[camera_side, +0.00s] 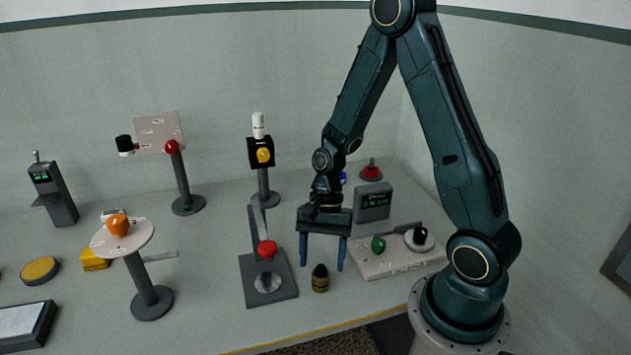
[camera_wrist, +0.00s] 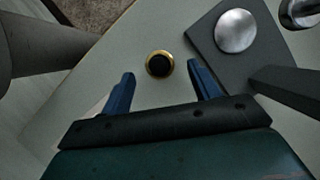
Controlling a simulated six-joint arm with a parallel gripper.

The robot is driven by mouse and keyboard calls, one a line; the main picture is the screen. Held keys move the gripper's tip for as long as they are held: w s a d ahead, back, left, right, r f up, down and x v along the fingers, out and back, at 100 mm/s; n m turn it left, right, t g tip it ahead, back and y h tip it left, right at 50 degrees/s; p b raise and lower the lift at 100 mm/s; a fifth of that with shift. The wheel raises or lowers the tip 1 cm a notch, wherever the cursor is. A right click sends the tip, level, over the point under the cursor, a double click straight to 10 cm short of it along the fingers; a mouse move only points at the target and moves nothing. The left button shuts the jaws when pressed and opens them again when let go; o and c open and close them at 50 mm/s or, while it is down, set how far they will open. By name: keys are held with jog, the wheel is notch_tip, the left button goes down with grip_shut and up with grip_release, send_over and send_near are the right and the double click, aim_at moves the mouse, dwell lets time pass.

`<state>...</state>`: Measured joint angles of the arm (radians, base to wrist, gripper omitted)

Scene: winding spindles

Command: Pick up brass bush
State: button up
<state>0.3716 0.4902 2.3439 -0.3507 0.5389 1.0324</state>
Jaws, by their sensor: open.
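The brass bush (camera_side: 320,279) is a small dark and brass-coloured cylinder standing upright on the table near the front edge. In the wrist view the brass bush (camera_wrist: 159,65) shows from above as a gold ring with a black middle. My gripper (camera_side: 321,267) is open, its two blue fingers pointing down. In the side view the bush appears between and just below the fingertips. In the wrist view my gripper (camera_wrist: 162,80) has its fingers on either side of the bush's line, with the bush a little beyond the tips. Nothing is held.
A grey lever plate with a red knob (camera_side: 267,250) stands close to the left of the bush. A pale board (camera_side: 395,265) with a green knob lies close to the right. A post with an orange piece on a round disc (camera_side: 139,236) stands further left. The table's front edge is near.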

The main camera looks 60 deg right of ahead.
aim_at(322, 265)
jog(key=shift+x, duration=1.55)
jog(key=shift+d, duration=0.1)
